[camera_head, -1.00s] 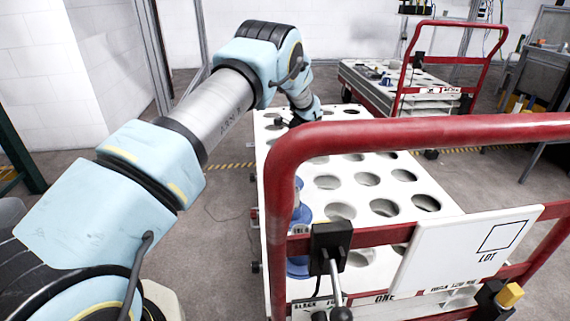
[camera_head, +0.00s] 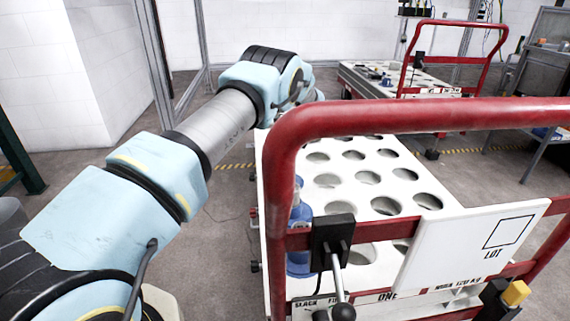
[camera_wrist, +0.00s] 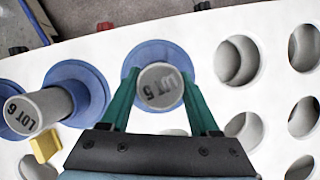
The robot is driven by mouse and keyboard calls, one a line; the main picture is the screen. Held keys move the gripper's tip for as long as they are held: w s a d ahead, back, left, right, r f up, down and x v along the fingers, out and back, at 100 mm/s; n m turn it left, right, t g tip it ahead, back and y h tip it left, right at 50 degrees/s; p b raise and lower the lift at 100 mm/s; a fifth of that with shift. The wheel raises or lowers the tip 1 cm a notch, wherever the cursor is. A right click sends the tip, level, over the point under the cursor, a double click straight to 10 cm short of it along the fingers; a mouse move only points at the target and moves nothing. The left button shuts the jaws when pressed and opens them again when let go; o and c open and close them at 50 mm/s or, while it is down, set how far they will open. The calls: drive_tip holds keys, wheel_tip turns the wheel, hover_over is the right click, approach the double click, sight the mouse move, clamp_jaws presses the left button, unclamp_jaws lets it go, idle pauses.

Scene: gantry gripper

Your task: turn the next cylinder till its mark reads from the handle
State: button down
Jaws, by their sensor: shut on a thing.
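In the wrist view, my gripper (camera_wrist: 161,90) has its two green fingers on either side of a grey cylinder (camera_wrist: 160,86) with a blue flange, and is shut on it. The dark mark LOT 5 on its end face stands turned at a slant in this view. Left of it is a second grey cylinder (camera_wrist: 42,108) with a blue flange, marked LOT 6. In the head view my gripper is hidden behind the handle and arm. The red handle (camera_head: 420,115) stands at the near end of the white cart (camera_head: 285,165).
Round holes fill the cart top; those right of the held cylinder look empty in the wrist view. Blue parts (camera_head: 300,215) sit near the handle in the head view. A LOT plate (camera_head: 465,250) hangs on the handle. A second red-handled cart (camera_head: 390,82) stands behind.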

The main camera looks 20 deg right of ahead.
idle(0.3)
drive_tip(key=shift+f+n+g+b, duration=0.1)
drive_tip(key=shift+n+g+b, duration=0.2)
drive_tip(key=shift+n+b, duration=0.65)
drive_tip(key=shift+n, duration=0.35)
drive_tip(key=shift+g, duration=0.3)
drive_tip(key=shift+n+y, duration=0.3)
drive_tip(key=shift+n+b, duration=0.5)
drive_tip(key=shift+b, duration=0.2)
drive_tip(key=shift+n+g+b, duration=0.4)
drive_tip(key=shift+n+b, duration=0.3)
